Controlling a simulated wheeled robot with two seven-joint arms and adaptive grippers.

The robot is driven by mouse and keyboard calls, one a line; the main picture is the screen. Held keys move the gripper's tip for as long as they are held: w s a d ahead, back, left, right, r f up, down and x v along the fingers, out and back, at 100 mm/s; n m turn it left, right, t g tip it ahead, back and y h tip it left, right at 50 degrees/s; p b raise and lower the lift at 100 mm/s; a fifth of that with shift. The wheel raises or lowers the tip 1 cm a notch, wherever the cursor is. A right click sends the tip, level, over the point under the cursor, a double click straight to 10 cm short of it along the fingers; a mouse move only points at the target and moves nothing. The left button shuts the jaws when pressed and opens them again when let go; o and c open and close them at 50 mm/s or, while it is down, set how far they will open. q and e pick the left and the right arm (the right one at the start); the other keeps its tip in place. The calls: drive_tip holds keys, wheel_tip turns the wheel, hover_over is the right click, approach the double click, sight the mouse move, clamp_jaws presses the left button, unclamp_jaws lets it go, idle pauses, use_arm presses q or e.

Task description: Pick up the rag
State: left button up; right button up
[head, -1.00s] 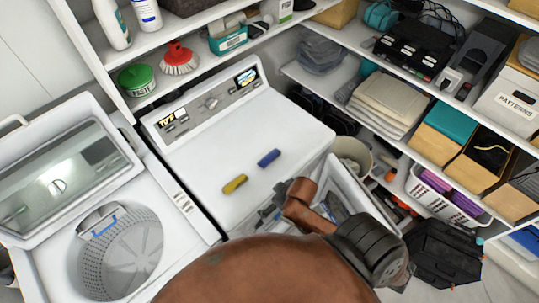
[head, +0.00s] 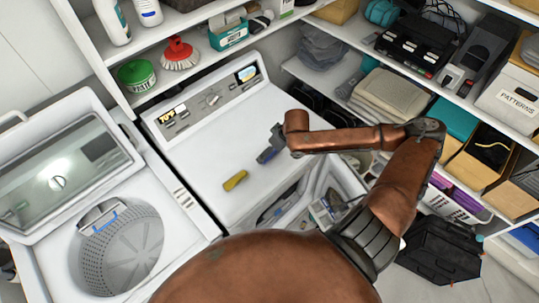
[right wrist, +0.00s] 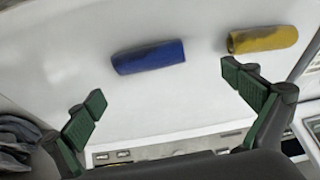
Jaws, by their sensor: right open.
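A rolled blue cloth-like piece (right wrist: 148,57) and a rolled yellow one (right wrist: 248,38) lie on the white appliance top in the right wrist view; either may be the rag. The yellow roll (head: 235,181) also shows in the head view, where my gripper mostly covers the blue one. My right gripper (right wrist: 165,85) is open and empty, its green-padded fingers spread wide. The blue roll lies beyond the fingertips, between them in the picture, and the yellow one lies to the right. In the head view, my right gripper (head: 272,146) is over the appliance top. My left gripper is not in view.
An open top-loading washer (head: 120,250) stands on the left beside the closed white appliance (head: 215,150). The right shelves hold folded towels (head: 390,94) and boxes.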

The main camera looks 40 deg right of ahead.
drive_tip(key=shift+w+d+r, duration=0.2)
drive_tip(key=shift+w+d, duration=0.1)
drive_tip(key=shift+d, duration=0.3)
drive_tip(key=x, duration=0.7)
drive_tip(key=shift+s+d+f+p, duration=0.15)
drive_tip(key=shift+d+f+p, duration=0.05)
drive_tip(key=shift+f+p, duration=0.15)
drive_tip(key=shift+r, duration=0.1)
drive_tip(key=shift+c, duration=0.4)
drive_tip(key=c, duration=1)
